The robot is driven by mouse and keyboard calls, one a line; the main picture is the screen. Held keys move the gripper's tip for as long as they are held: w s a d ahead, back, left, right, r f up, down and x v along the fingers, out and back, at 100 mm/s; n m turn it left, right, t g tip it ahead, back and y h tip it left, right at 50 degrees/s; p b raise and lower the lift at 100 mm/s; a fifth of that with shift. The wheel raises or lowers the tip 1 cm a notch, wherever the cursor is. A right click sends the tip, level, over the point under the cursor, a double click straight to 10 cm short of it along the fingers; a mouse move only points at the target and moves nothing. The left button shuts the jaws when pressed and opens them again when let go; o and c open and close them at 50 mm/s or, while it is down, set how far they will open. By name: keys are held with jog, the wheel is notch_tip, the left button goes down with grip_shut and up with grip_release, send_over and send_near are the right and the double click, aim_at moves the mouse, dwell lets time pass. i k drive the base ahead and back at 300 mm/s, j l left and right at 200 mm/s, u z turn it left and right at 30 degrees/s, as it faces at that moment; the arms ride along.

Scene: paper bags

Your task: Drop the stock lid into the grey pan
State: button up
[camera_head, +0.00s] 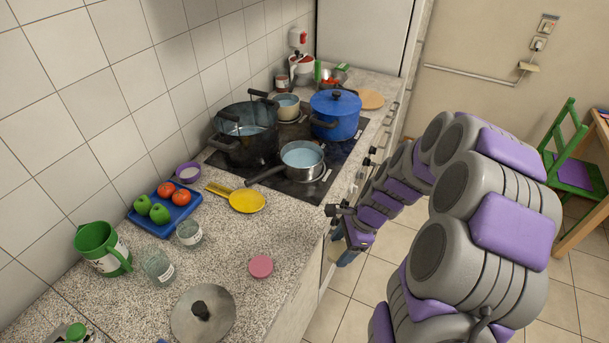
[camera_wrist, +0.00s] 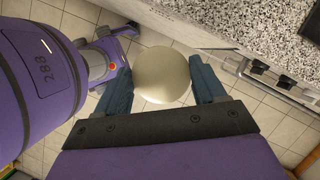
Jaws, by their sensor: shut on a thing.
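My gripper (camera_wrist: 162,88) is shut on a pale cream, round thing (camera_wrist: 162,75), which shows between the fingers in the wrist view. I cannot tell whether this is the stock lid. In the head view my gripper (camera_head: 342,222) is at the counter's right edge, in front of the stove and over the floor side. The grey pan (camera_head: 302,157) stands on the front of the hob, with a bluish inside and its handle to the left. It is farther back than my gripper and apart from it. A grey lid with a black knob (camera_head: 203,312) lies on the near counter.
A black pot (camera_head: 247,143) and a blue lidded pot (camera_head: 335,112) flank the pan. A yellow spoon-like utensil (camera_head: 243,199), blue tray (camera_head: 166,214), glass jars (camera_head: 158,267), green mug (camera_head: 102,247) and pink disc (camera_head: 261,267) are on the counter. A green chair (camera_head: 574,172) stands right.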

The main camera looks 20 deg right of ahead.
aim_at(310, 165)
jog(key=i+l, duration=0.2)
jog(key=i+l+u, duration=0.15)
jog(key=l, duration=0.25)
jog(key=i+l, duration=0.15)
jog(key=l, duration=0.15)
jog(key=i+l+u, duration=0.15)
jog(key=l, duration=0.2)
